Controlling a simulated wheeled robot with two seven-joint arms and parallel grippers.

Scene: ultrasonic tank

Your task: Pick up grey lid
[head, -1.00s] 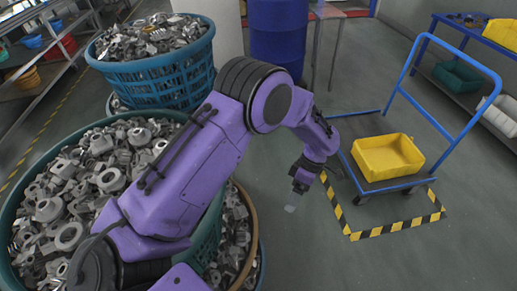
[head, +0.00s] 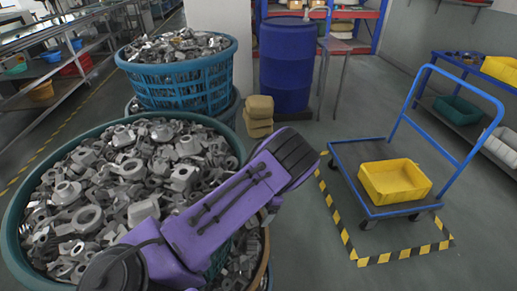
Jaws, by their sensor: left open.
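I cannot make out a grey lid in the head view. My left arm comes in from the lower left, over a big green basket of grey metal parts. My left gripper (head: 270,213) is mostly hidden behind my own purple arm, beside the basket's right rim. Only a small part shows there, and its fingertips cannot be made out. No held thing shows. My right gripper is not in view.
The green basket (head: 22,238) fills the left front, with a blue basket (head: 185,85) behind it. Tan blocks (head: 259,115) and a blue drum (head: 287,65) stand behind. A yellow bin (head: 395,182) sits on a blue trolley (head: 345,155) at right. The middle floor is clear.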

